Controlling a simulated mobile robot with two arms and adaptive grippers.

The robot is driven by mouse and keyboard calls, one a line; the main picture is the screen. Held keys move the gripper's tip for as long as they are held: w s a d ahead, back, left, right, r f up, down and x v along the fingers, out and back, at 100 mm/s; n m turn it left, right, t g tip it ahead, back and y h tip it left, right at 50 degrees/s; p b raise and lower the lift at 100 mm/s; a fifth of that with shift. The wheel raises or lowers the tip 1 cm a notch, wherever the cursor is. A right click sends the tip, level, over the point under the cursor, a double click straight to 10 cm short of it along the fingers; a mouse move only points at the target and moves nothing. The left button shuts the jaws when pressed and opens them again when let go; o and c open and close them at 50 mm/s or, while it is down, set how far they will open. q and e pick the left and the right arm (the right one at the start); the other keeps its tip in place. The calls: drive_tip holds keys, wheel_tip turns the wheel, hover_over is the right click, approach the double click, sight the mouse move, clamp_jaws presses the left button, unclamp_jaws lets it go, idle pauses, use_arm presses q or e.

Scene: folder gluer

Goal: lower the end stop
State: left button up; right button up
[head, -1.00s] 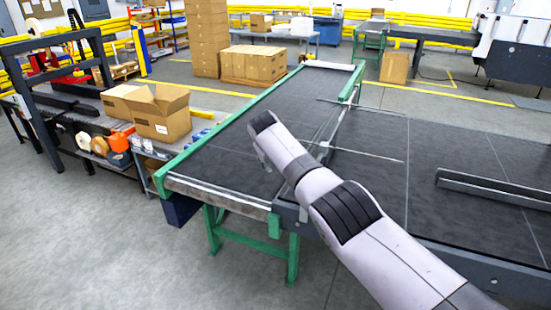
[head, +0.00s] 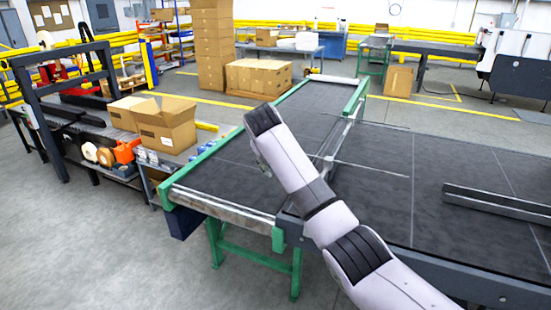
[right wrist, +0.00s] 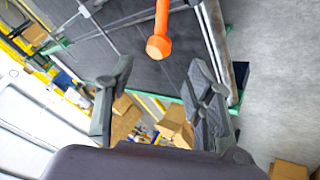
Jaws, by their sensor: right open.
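My right arm reaches in from the lower right in the head view, over the green-framed conveyor (head: 250,215). Its gripper (right wrist: 160,64) shows in the right wrist view, with two dark fingers spread apart and nothing between them. An orange handle with a rounded end (right wrist: 159,46) shows beyond the fingertips, in the gap between them and apart from both. I cannot tell for sure that it belongs to the end stop. In the head view my arm hides most of the gripper, and no orange handle can be made out on the conveyor. My left gripper is out of view.
A wide dark belt (head: 385,200) with a raised rail (head: 495,203) lies to the right. A bench at left holds an open carton (head: 165,125) and tape rolls. Stacked cartons (head: 258,78) stand behind. The floor at lower left is clear.

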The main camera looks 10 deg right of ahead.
drive_tip(key=v, duration=0.2)
drive_tip(key=shift+s+a+r, duration=0.1)
drive_tip(key=shift+s+r, duration=0.05)
drive_tip(key=shift+r, duration=0.05)
drive_tip(key=shift+f, duration=0.1)
